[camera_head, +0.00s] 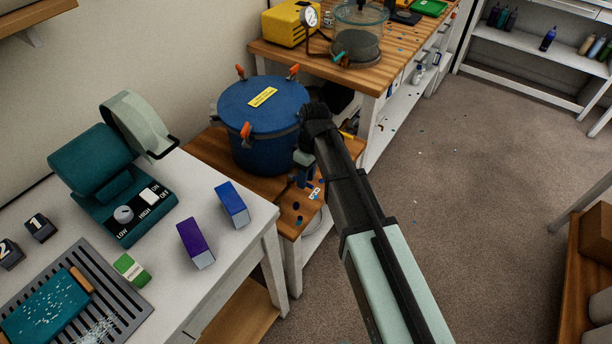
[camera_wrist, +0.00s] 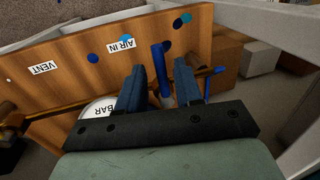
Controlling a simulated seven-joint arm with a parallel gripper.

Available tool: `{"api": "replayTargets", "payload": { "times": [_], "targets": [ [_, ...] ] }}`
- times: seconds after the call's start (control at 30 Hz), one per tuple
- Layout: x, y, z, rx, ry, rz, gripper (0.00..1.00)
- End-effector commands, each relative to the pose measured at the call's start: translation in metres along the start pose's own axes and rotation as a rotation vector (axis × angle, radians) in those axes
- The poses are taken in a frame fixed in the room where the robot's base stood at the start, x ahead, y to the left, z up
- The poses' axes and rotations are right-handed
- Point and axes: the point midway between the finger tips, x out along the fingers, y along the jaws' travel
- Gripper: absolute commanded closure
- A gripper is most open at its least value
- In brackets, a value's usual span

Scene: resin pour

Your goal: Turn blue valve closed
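A blue bar, which looks like the valve's lever (camera_wrist: 161,68), stands between the two fingers of my gripper (camera_wrist: 161,85) in the wrist view. It crosses the brass pipe (camera_wrist: 68,117). The fingers are apart, one on each side of the lever; I cannot tell whether either touches it. In the head view my gripper (camera_head: 303,171) points down beside the blue pressure pot (camera_head: 262,112), over the low wooden stand. My arm hides the lever there. Labels "AIR IN" (camera_wrist: 121,43) and "VENT" (camera_wrist: 40,68) lie on the wood in the wrist view.
A white gauge face marked "BAR" (camera_wrist: 101,108) is close to the left finger. A small blue part (camera_wrist: 209,79) sits right of the right finger. The pot has orange clamps (camera_head: 246,131). A white table (camera_head: 232,262) stands left; open floor (camera_head: 470,190) lies right.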

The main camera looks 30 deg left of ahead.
Motion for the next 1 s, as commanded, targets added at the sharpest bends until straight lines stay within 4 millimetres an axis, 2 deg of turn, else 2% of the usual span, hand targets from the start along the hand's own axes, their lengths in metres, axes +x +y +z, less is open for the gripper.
{"api": "replayTargets", "payload": {
  "times": [0.3, 0.47, 1.0],
  "targets": [
    [-0.002, 0.0, 0.0, 0.001, 0.001, 0.0, 0.61],
    [-0.013, 0.0, -0.001, 0.001, 0.002, 0.001, 0.61],
    [-0.103, 0.001, -0.001, 0.001, 0.002, 0.001, 0.61]
  ]
}}
